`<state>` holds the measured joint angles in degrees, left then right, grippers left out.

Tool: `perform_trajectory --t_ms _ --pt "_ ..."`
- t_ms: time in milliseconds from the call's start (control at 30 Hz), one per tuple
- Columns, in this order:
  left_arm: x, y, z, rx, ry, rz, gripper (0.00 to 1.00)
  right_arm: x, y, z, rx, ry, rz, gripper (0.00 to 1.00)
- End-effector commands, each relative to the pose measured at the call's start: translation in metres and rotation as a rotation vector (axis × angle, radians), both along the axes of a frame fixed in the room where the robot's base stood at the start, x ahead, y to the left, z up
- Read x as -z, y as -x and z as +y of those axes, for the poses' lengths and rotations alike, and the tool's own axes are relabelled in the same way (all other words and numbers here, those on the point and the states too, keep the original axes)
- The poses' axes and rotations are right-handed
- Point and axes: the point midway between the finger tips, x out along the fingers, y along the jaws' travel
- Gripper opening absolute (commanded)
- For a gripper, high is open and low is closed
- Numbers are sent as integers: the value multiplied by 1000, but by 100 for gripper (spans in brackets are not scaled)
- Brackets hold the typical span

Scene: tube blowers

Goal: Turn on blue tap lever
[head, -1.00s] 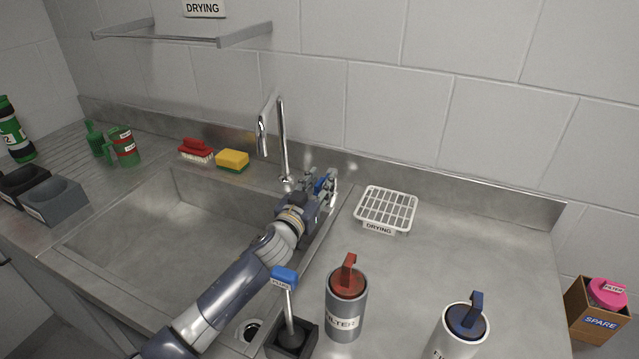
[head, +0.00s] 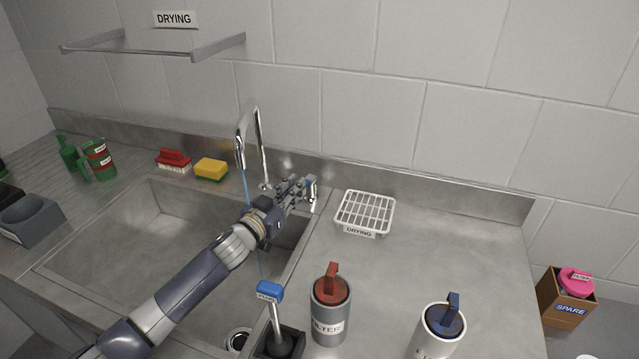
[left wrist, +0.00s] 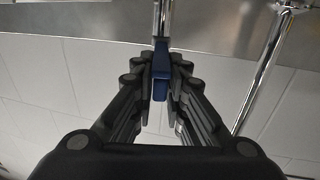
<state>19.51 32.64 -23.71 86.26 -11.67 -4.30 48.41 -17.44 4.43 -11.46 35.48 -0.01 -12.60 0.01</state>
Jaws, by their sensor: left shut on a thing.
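The chrome tap (head: 262,150) rises at the back edge of the sink, with its spout curving over the basin. A thin blue stream of water (head: 246,188) runs from the spout and passes behind my left arm. My left gripper (head: 303,190) is beside the tap's base at the back right of the sink. In the left wrist view its fingers are shut on the blue tap lever (left wrist: 160,82), which sits between the fingertips below a chrome stem (left wrist: 161,22). In the head view the gripper mostly hides the lever. My right gripper is not in view.
A white drying rack (head: 364,211) lies right of the gripper. A red-lidded canister (head: 331,312), a blue-lidded canister (head: 438,332) and a blue-handled plunger (head: 270,291) stand in front. A yellow sponge (head: 211,168) and red brush (head: 174,160) lie behind the sink.

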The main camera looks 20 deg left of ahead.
Motion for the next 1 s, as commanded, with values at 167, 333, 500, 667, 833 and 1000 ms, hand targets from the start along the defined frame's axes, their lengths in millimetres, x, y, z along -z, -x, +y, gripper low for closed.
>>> perform_trajectory --t_ms 167,333,500,667,833,1000 --pt "0 -1 9 67 -4 2 0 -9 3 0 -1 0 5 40" --pt "1 -1 10 86 1 1 0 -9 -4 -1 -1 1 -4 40" --pt "1 -1 10 85 2 1 0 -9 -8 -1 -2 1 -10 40" --pt "1 -1 10 85 2 1 30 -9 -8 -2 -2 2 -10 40" --pt "0 -1 9 85 2 0 30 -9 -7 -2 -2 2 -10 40" --pt "0 0 10 85 2 0 30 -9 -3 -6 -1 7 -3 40"
